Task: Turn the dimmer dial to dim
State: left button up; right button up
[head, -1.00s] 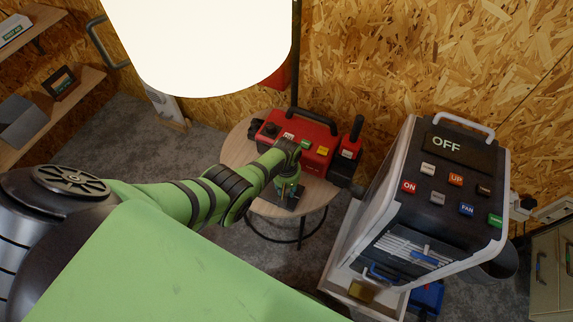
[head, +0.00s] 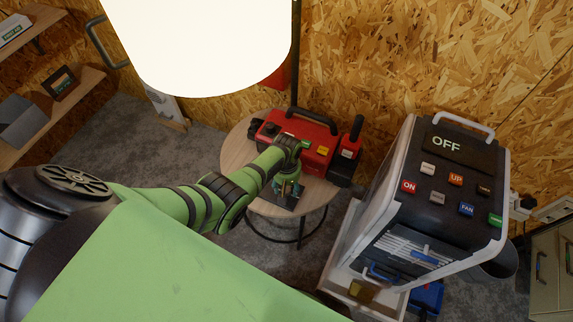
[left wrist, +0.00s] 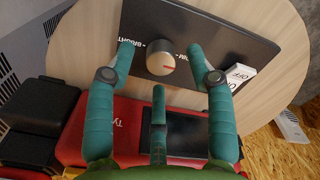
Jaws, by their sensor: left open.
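The dimmer dial (left wrist: 160,57) is a round knob with a pale face and a red mark. It sits on a dark panel (left wrist: 215,38) with "BRIGHT" lettering left of it and partly covered lettering right of it. The red mark points to the right in the left wrist view. My left gripper (left wrist: 160,49) is open, its teal fingers on either side of the dial with gaps showing. In the head view my left gripper (head: 287,188) is over the panel (head: 293,203) and hides the dial. My right gripper is not in view.
The panel lies on a round wooden table (head: 233,160). A red machine (head: 318,150) stands behind it. A white switch (left wrist: 241,75) is on the panel, near the right finger. A dark control unit reading "OFF" (head: 447,150) stands right. A lit lampshade (head: 200,40) hangs above.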

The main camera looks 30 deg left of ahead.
pick_arm(q)
notch_tip(320, 180, up, 10)
jog(key=shift+r, duration=0.25)
dwell(0.3)
jog(key=shift+s, duration=0.15)
